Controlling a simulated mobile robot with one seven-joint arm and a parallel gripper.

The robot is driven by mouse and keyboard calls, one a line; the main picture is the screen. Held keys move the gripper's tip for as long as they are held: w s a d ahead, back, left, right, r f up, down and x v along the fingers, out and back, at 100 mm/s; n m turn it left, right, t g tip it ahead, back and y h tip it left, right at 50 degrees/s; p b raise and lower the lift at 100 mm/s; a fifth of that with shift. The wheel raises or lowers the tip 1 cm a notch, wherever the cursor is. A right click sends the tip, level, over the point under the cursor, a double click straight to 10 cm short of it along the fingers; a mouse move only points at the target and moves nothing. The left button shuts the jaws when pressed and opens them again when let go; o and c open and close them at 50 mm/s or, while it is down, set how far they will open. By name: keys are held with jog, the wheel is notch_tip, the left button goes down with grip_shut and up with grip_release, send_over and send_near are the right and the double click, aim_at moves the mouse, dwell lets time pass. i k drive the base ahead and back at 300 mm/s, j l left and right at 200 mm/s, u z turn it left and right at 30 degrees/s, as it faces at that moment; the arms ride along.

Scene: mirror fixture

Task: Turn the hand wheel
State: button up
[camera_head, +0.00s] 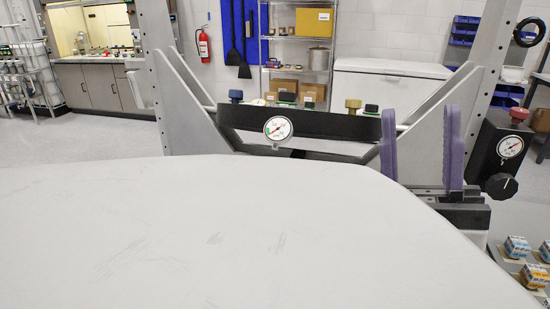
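A black ring-shaped wheel (518,36), which looks like the hand wheel, shows at the upper right beside the right metal upright. Its mounting is hard to make out. My gripper (420,110) points upward right of centre, with two purple fingers wide apart and nothing between them. It appears below and left of the wheel in the picture, clearly apart from it. A black box with a round dial gauge (510,146), a red knob (520,113) and a black knob (501,186) sits right of the gripper.
A large pale surface (200,235) fills the foreground; I cannot tell what it is. A black crossbar (320,127) with a gauge (277,128) spans perforated uprights (173,80). Small patterned boxes (517,246) lie at lower right. Shelves and cabinets stand behind.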

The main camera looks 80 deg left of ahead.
aim_at(501, 187)
jog(key=u, duration=2.2)
jog(key=l+z, duration=0.15)
jog(key=z, duration=0.35)
jog(key=k+l+z, duration=0.1)
jog(key=z, duration=0.4)
jog(key=k+j+z, duration=0.1)
jog(key=z, duration=0.3)
jog(key=k+z, duration=0.25)
jog(key=z, duration=0.15)
jog(key=k+j+z, duration=0.1)
jog(key=z, duration=0.35)
jog(key=k, duration=0.05)
